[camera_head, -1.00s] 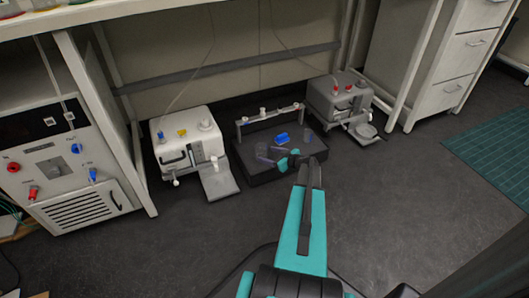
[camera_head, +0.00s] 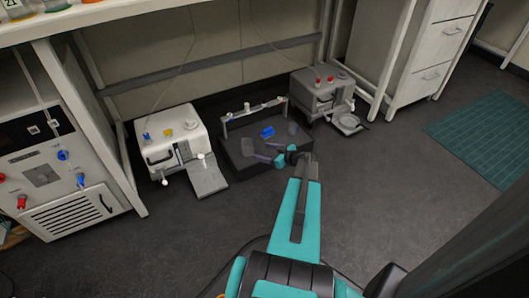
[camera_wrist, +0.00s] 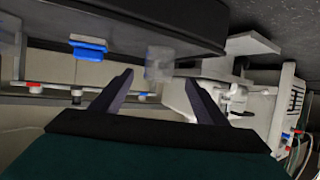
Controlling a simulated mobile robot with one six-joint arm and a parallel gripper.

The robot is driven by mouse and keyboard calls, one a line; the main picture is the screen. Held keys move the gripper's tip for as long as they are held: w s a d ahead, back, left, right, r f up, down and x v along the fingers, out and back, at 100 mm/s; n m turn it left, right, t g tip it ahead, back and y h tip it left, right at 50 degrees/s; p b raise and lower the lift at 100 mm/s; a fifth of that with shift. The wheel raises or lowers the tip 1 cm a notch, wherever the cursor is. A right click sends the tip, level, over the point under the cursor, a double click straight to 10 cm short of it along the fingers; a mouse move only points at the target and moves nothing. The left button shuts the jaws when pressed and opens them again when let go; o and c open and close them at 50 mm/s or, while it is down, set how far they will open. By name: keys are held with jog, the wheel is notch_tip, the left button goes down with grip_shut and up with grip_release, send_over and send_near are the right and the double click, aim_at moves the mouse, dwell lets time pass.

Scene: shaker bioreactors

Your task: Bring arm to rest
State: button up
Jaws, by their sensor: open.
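My arm reaches forward from the bottom of the head view, and my gripper (camera_head: 268,153) is at the front of the black shaker (camera_head: 240,173). In the wrist view my gripper (camera_wrist: 160,88) has its two dark fingers spread, with nothing held between them. The shaker shows upside down in the wrist view (camera_wrist: 180,22), with a blue part (camera_wrist: 88,46) and a translucent vessel (camera_wrist: 158,65) beyond the fingers. In the head view the blue part (camera_head: 267,132) sits on the shaker's top. Whether the fingers touch anything cannot be told.
A white device (camera_head: 170,147) stands left of the shaker and a grey device (camera_head: 321,92) right of it. A control cabinet (camera_head: 60,180) is at the left, drawers (camera_head: 432,50) at the back right.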

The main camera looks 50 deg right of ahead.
dwell(0.4)
jog(key=w+a+r+m+h+p, duration=0.2)
jog(key=w+a+r+h+p, duration=0.25)
jog(key=w+r+p, duration=0.3)
jog(key=a+r+m+g+h+p, duration=0.15)
jog(key=a+g+p, duration=0.25)
jog(key=a+p, duration=0.45)
jog(key=s+a+r+g+y+p, duration=0.15)
jog(key=s+a+g+p, duration=0.4)
jog(key=a, duration=0.65)
jog(key=s+a+r+g+y+p, duration=0.1)
jog(key=s+a+r+g+p, duration=0.15)
jog(key=s+a+p, duration=0.75)
jog(key=s+a+r+n+g+y+p, duration=0.1)
jog(key=s+a+r+g+p, duration=0.1)
jog(key=s+a, duration=0.6)
jog(key=s+a+r+n+g+y+p, duration=0.1)
jog(key=s+a+r+g, duration=0.4)
jog(key=a, duration=0.7)
jog(key=s+r+n+y, duration=0.1)
jog(key=s, duration=0.1)
jog(key=shift+s+r+p, duration=0.2)
jog(key=shift+s+p, duration=0.2)
jog(key=shift+n+y, duration=0.25)
